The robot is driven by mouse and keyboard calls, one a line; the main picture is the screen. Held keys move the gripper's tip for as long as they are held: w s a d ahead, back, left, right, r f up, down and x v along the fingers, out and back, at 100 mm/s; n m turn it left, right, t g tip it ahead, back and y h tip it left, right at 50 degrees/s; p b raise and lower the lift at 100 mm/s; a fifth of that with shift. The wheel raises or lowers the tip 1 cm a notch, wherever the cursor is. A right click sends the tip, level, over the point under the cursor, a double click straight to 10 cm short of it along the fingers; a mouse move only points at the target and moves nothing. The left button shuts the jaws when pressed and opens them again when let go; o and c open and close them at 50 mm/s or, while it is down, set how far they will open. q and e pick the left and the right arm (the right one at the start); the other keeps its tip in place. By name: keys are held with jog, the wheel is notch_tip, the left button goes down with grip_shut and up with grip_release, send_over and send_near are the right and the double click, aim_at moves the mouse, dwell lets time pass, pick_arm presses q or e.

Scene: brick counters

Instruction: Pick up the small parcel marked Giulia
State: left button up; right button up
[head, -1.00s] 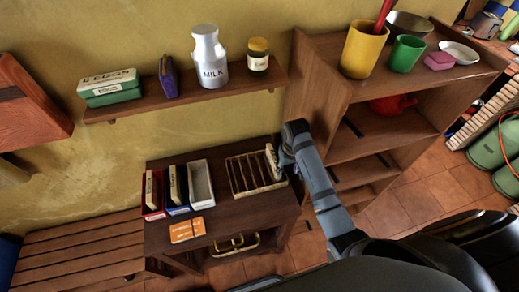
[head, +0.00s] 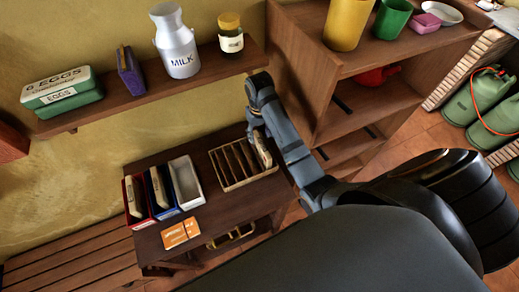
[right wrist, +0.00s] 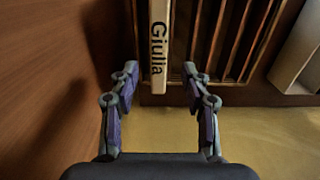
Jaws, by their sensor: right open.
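The small parcel marked Giulia (right wrist: 159,45) is a pale, narrow block with dark lettering in the right wrist view. It stands in the rightmost part of the slatted wooden rack (head: 231,184), and it also shows in the head view (head: 263,151). My right gripper (right wrist: 161,80) is open, with one finger on each side of the parcel's near end. Gaps show between the fingers and the parcel. In the head view my right gripper (head: 257,136) is over the rack's right end and partly hides the parcel. My left gripper is in neither view.
Red, blue and white bins (head: 186,183) stand left of the rack, pale parcels in the red and blue ones. An orange card (head: 181,233) lies in front. A wall shelf (head: 150,95) hangs above; a tall wooden shelf unit (head: 375,105) stands close right.

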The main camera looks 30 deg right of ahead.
aim_at(260, 142)
jog(key=f, duration=0.1)
jog(key=f+p, duration=0.1)
jog(key=f, duration=0.2)
jog(key=shift+s+f+p, duration=0.15)
jog(key=shift+s+p, duration=0.15)
jog(key=shift+s, duration=0.1)
jog(key=shift+w+f, duration=0.15)
jog(key=shift+f, duration=0.2)
grip_shut()
